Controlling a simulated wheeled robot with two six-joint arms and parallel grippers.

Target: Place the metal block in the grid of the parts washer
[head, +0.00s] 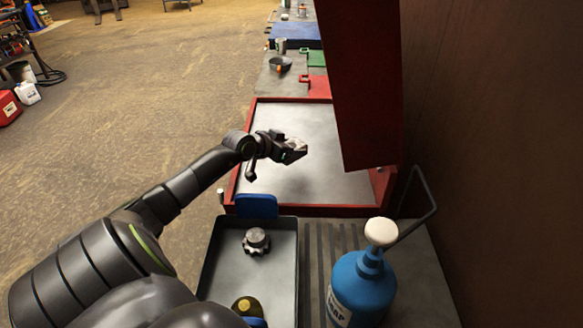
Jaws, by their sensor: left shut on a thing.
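My left gripper (288,154) reaches in from the left over the red-rimmed parts washer (290,211). It is shut on a small pale grey thing, which looks like the metal block (298,145), and holds it above the washer's grey floor. The fingers partly hide the block. The washer's red lid (362,80) stands raised at the right. I cannot make out a grid inside the washer. My right gripper is not in view.
In front are a dark tray (208,262) with a metal gear-like part (256,241), a grooved surface (322,245) and a blue bottle with a white cap (362,285). The floor at left is open.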

